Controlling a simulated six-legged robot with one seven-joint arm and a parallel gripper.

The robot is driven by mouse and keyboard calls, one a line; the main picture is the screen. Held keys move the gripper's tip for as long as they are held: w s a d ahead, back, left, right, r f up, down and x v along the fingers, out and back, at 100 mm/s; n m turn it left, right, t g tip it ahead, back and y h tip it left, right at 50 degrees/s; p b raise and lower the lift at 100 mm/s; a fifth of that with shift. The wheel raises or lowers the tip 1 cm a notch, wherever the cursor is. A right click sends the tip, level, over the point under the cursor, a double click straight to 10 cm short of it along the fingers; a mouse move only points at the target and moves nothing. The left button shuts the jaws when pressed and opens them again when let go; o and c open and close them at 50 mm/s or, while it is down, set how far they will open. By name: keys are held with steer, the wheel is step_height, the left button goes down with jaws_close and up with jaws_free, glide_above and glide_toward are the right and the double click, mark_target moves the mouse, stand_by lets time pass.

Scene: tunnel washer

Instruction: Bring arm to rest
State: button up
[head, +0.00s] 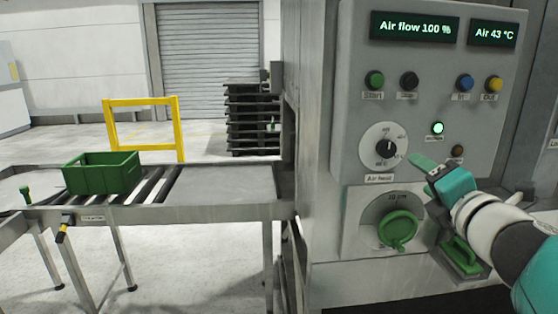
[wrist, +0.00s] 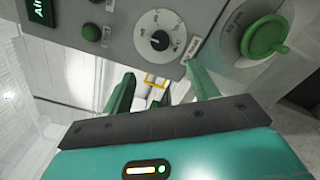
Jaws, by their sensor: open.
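My gripper (head: 424,164) is in front of the control panel (head: 350,110) at the right of the head view, with my teal arm reaching in from the right edge. In the wrist view its two green fingers (wrist: 160,88) stand apart with nothing between them. The white Air heat dial (head: 383,146) is just left of the fingertips; it also shows in the wrist view (wrist: 158,38). Below it is a dial with a green knob (head: 398,230), seen too at the top right of the wrist view (wrist: 267,38). I cannot tell any contact with the panel.
Displays read Air flow 100 % (head: 414,27) and Air 43 °C (head: 494,33). A round light (head: 437,128) glows green. A green handle (head: 462,254) sits low beneath my arm. At left, a green crate (head: 103,173) stands on a roller conveyor (head: 225,182). A yellow barrier (head: 140,102) is behind.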

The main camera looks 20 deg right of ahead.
steer(key=w+a+f+m+g+h, duration=0.1)
steer(key=w+a+f+m+g, duration=0.15)
steer(key=a+f+m, duration=0.4)
steer(key=w+a+f+m+g, duration=0.2)
steer(key=a+f+m+g, duration=0.15)
steer(key=m, duration=0.65)
steer(key=s+a+f+m+g+y, duration=0.2)
steer(key=s+a+f+g+y, duration=0.1)
steer(key=a+f, duration=0.3)
steer(key=s+a+f+m+g+y, duration=0.2)
steer(key=a+f, duration=0.5)
steer(key=a, duration=0.4)
steer(key=s+m+y, duration=0.1)
steer(key=s, duration=0.1)
steer(key=shift+s+a+g, duration=0.15)
steer(key=shift+s+g, duration=0.15)
steer(key=shift+g, duration=0.1)
steer(key=shift+f, duration=0.1)
steer(key=c, duration=0.5)
steer(key=shift+d, duration=0.25)
